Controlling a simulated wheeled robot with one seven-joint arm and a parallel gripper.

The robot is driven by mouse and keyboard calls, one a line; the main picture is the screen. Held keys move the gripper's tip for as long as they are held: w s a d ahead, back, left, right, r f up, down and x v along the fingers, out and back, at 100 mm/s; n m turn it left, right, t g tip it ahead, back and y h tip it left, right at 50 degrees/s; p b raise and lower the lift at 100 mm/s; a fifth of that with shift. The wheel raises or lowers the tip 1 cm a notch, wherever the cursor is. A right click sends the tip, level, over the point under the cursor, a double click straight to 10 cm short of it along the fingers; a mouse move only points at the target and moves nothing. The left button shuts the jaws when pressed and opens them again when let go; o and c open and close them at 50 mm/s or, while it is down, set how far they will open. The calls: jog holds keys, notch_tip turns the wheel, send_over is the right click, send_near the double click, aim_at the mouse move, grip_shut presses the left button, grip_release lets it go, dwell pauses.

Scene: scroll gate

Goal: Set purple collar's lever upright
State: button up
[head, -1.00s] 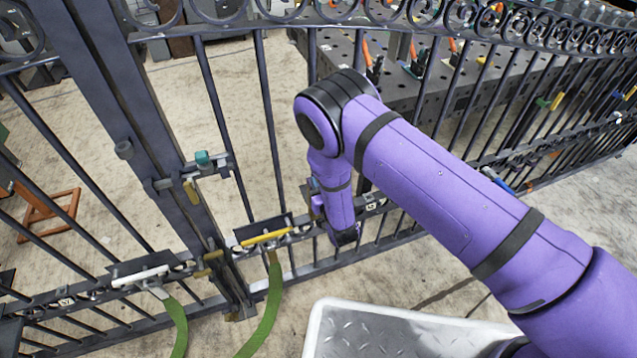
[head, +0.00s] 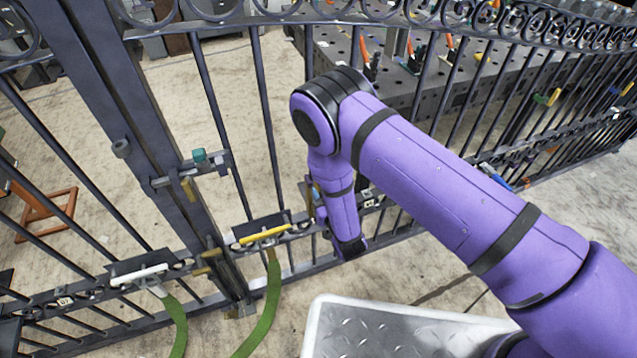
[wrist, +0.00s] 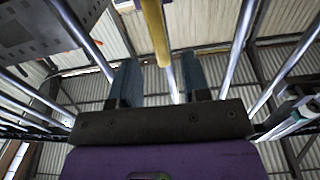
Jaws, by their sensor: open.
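In the wrist view, my gripper (wrist: 160,76) is open, with a dark teal finger on each side. A yellow bar (wrist: 153,28) comes down from the top edge, in line with the gap between the fingers. I cannot tell how deep it reaches or whether it touches either finger. In the head view, my purple arm comes down in front of the gate, and the fingers cannot be made out there. A small purple and blue part (head: 319,208) shows left of my wrist, at the gate. I cannot tell whether it is the purple collar. No lever on it is clear.
The dark barred gate (head: 110,110) spans the view. Left of my arm are a teal-topped latch (head: 200,156), a yellow handle (head: 265,234) and a white handle (head: 139,275), with green straps (head: 268,305) hanging below. A grey metal-topped platform (head: 400,330) stands at the front.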

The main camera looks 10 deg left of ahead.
jog(key=v, duration=0.5)
jog(key=shift+s+d, duration=0.15)
jog(key=shift+s, duration=0.2)
